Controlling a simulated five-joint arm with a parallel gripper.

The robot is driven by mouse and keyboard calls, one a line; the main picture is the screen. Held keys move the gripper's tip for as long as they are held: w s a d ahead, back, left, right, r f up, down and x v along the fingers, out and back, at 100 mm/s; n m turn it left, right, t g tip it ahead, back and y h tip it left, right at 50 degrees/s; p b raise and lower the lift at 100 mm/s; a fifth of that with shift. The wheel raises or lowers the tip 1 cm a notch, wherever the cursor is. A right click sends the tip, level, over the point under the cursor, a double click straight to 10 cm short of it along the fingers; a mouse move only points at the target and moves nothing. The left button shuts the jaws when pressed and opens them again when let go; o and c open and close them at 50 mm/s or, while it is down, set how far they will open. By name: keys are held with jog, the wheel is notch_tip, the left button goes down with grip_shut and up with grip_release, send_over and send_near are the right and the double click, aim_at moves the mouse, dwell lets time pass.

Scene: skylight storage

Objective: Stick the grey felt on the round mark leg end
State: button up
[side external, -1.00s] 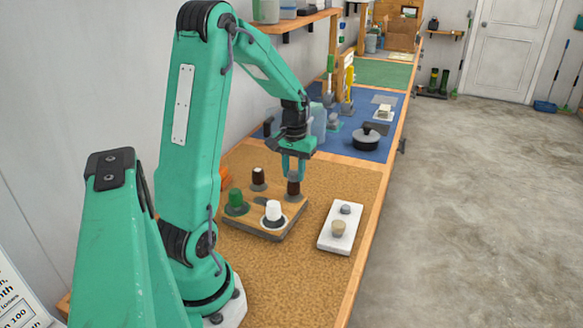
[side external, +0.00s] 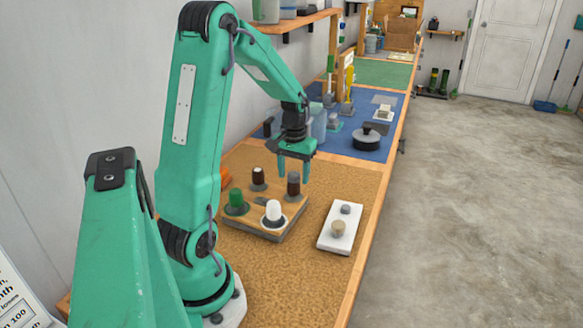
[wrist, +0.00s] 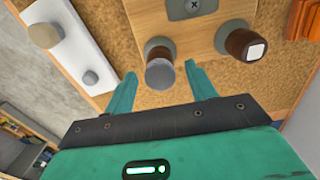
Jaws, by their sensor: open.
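A wooden block (side external: 282,231) carries several leg ends. A brown leg end (side external: 293,190) at its far right corner wears a grey round cap, which looks like the grey felt (wrist: 160,74). The cap hides any mark beneath it. My gripper (side external: 293,176) is open, with its fingers apart on either side of this leg's top; it also shows in the wrist view (wrist: 160,70). Another brown leg end (wrist: 244,46) shows a white square on top. A white leg end (side external: 273,210) and a green leg end (side external: 236,198) stand on the near side.
A white tray (side external: 327,238) lies to the right, with a beige round pad (side external: 338,228) and a low grey round piece (side external: 346,209). Something orange (side external: 224,177) sits by the wall. A black pot (side external: 366,139) stands on the blue mat behind. Bare cork lies in front.

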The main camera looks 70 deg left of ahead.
jog(key=shift+r, duration=0.85)
jog(key=shift+r, duration=0.35)
jog(key=shift+r, duration=0.7)
jog(key=shift+r, duration=0.35)
jog(key=shift+r, duration=0.35)
jog(key=shift+r, duration=0.7)
jog(key=shift+r, duration=0.8)
notch_tip(320, 180, up, 8)
jog(key=shift+f, duration=0.15)
